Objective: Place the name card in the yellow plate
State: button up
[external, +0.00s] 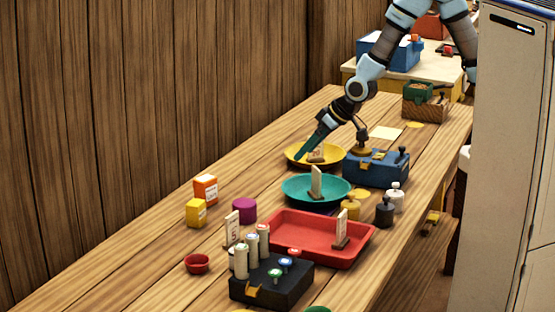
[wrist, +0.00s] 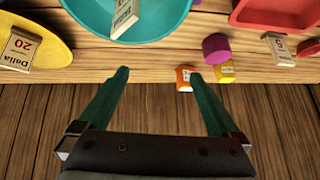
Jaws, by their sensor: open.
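The yellow plate (external: 337,157) stands on the long wooden table, behind the teal plate. A white name card (external: 317,153) on a dark base is in it; the wrist view shows this card (wrist: 19,47) reading "Dalia 20" and the yellow plate (wrist: 57,47) at the left edge. My gripper (external: 301,154) is at the left side of the yellow plate, apart from the card as far as I can see. In the wrist view my open gripper (wrist: 158,76) has nothing between its fingers, only table edge and wooden wall beyond.
The teal plate (external: 290,194) and red tray (external: 290,246) each hold a card, and another card (external: 232,226) stands on the table. A blue box (external: 376,168) is right of the yellow plate. Orange (external: 206,189) and yellow (external: 196,213) boxes stand near the wall.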

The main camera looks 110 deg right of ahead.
jog(key=s+a+n+g+y, duration=0.2)
jog(key=s+a+n, duration=0.2)
jog(key=s+a, duration=0.3)
jog(key=s+a+r+n+g+y, duration=0.1)
jog(key=s+a+n, duration=0.3)
jog(key=a, duration=1.1)
jog(key=s+g+y, duration=0.1)
jog(key=s, duration=0.2)
jog(key=shift+s+r, duration=0.15)
jog(key=shift+r, duration=0.15)
